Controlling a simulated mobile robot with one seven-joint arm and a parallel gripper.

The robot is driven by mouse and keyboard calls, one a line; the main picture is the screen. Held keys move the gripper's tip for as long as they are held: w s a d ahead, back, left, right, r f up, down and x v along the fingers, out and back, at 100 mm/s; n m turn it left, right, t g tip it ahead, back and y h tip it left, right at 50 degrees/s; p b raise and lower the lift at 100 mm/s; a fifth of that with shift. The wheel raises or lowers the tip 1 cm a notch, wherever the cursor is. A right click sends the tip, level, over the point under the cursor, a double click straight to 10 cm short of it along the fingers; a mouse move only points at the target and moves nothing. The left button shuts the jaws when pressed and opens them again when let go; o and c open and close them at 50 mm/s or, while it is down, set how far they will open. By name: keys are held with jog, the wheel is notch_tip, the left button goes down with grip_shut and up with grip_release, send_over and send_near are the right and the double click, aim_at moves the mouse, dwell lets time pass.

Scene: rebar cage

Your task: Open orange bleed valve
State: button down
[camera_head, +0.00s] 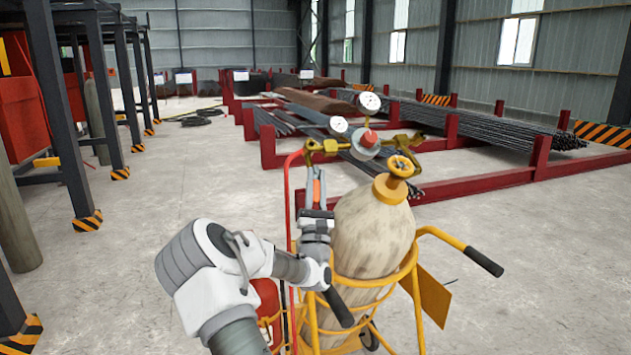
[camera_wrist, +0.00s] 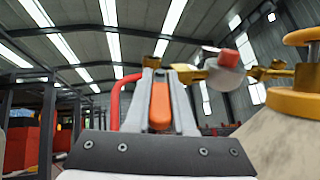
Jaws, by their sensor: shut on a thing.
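The orange bleed valve (camera_wrist: 160,104) shows as an upright orange handle between my fingers in the wrist view. My gripper (camera_head: 316,176) is shut on it, and its fingers hide the handle's sides. In the head view a small piece of the orange handle (camera_head: 317,189) shows between the fingers. The gripper points up, just below the brass regulator fitting (camera_head: 322,146) and left of the gas cylinder's neck. The beige gas cylinder (camera_head: 372,235) stands upright with a yellow valve wheel (camera_head: 402,167) on top.
Two round gauges (camera_head: 369,102) and a red regulator knob (camera_head: 366,138) sit above and right of my gripper. A red hose (camera_head: 288,200) runs close on its left. The yellow cart (camera_head: 410,262) surrounds the cylinder. Red racks (camera_head: 480,186) with rebar stand behind.

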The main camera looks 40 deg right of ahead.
jog(key=c, duration=0.8)
grip_release()
jog(key=shift+o, duration=0.2)
jog(key=shift+f, duration=0.1)
jog(key=v, duration=1.2)
jog(key=shift+c, duration=0.3)
